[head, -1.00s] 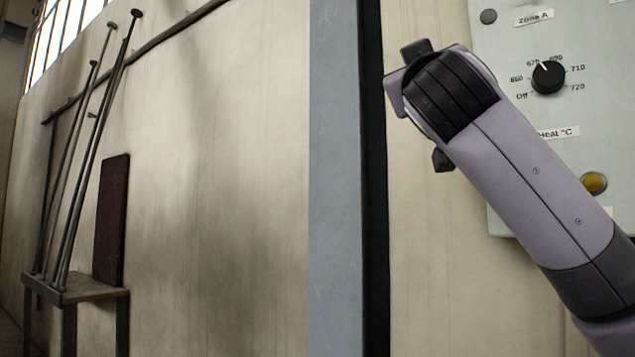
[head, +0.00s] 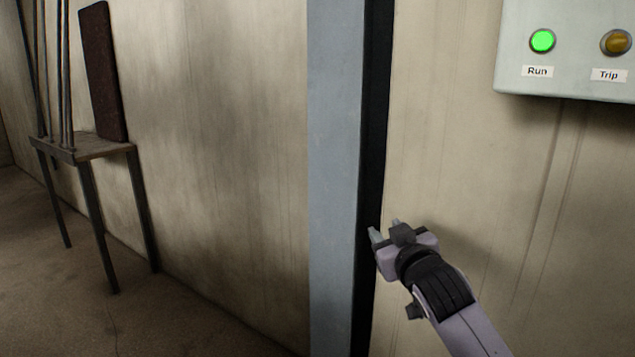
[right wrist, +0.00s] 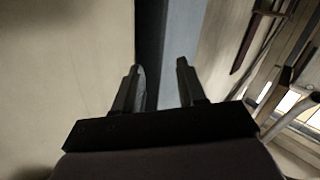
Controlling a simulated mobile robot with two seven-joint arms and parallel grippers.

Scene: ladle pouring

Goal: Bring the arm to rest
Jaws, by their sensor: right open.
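My right gripper (head: 385,232) is in the lower middle of the head view, in front of the wall beside a blue-grey post. Its arm comes in from the lower right. In the right wrist view its two fingers (right wrist: 159,85) stand apart with nothing between them. My left gripper is not in view.
The blue-grey post (head: 335,180) runs top to bottom near my right gripper. A pale control panel (head: 575,75) with a lit green Run lamp (head: 542,41) is at the upper right. A small table (head: 105,148) with long rods and a dark board (head: 104,70) stands at the left.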

